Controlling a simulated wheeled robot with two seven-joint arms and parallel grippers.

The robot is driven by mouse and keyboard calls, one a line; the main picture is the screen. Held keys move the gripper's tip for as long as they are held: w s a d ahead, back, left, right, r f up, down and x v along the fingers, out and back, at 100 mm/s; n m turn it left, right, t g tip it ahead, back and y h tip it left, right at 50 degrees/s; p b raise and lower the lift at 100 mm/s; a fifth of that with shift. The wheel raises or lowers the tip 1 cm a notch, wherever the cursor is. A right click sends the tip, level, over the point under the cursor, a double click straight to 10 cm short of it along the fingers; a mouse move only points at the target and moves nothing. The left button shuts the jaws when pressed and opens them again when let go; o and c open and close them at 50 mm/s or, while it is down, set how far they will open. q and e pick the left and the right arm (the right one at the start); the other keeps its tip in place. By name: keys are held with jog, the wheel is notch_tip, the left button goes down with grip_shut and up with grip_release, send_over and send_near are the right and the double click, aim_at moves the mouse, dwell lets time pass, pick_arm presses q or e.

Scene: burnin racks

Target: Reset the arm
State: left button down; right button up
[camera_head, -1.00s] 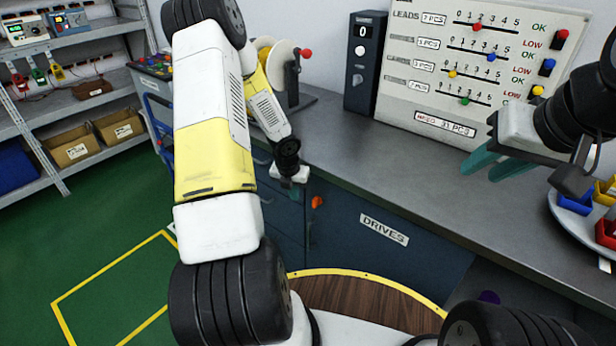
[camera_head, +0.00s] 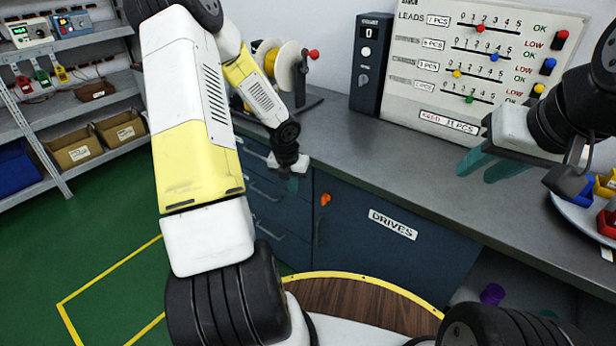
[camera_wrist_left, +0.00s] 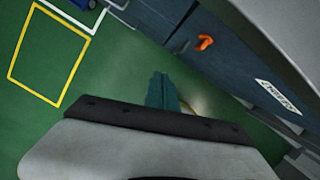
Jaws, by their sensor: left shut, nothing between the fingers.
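My left gripper (camera_head: 292,183) hangs in front of the blue drawer cabinet, just off the bench's front edge, with its teal fingers pointing down. In the left wrist view its teal fingers (camera_wrist_left: 162,92) are together with nothing between them, above the green floor. My right gripper (camera_head: 480,163) is over the bench at the right, its two teal fingers apart with a gap between them and no object seen there.
The grey bench (camera_head: 400,165) carries a wire spool stand (camera_head: 285,75), a dark counter box (camera_head: 369,62) and a leads board (camera_head: 480,65). A cabinet door (camera_head: 385,225) labelled DRIVES has an orange knob (camera_head: 325,199). A tray with coloured bins (camera_head: 575,210) is at the right. Green floor is clear at left.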

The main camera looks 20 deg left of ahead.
pick_arm(q)
jog(key=s+d+r+n+t+y, duration=0.1)
jog(key=s+r+n, duration=0.4)
jog(key=r+n, duration=0.45)
jog(key=s+d+r+n+y, duration=0.1)
jog(key=s+r+n, duration=0.3)
jog(key=r+n, duration=0.55)
jog(key=s+d+r+n+t+h, duration=0.1)
jog(key=s+d+r+n+h, duration=0.1)
jog(key=s+d+r+n, duration=0.2)
jog(key=s+d+r+n+t+h, duration=0.1)
jog(key=s+d+r+n, duration=0.3)
jog(key=s+r+n, duration=0.4)
jog(key=s+n+h, duration=0.1)
jog(key=s+n, duration=0.2)
jog(key=n, duration=0.1)
jog(key=shift+d+r+n, duration=0.3)
jog(key=shift+r, duration=0.05)
